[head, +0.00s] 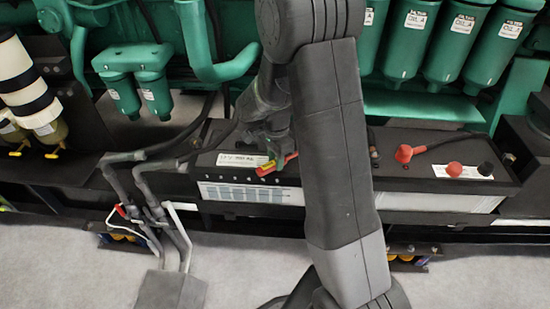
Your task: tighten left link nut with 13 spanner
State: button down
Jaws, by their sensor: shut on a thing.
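My gripper (277,148) is low over the left part of the black battery box (215,177), partly hidden by my own arm. It is shut on a thin tool with a red and yellow part (267,169), which looks like the spanner; its size marking is too small to read. The tool lies close above the battery top. The left link nut cannot be made out; it may be hidden behind the gripper or arm. I cannot tell whether the spanner touches a nut.
Green oil filters (459,50) and pipes stand behind. Grey hoses (150,190) run down at left.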

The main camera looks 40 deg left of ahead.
jog(key=shift+d, duration=0.2)
jog(key=c, duration=1.9)
grip_release()
grip_shut()
jog(key=shift+r, duration=0.1)
jog(key=shift+r+p, duration=0.65)
jog(key=shift+r, duration=0.15)
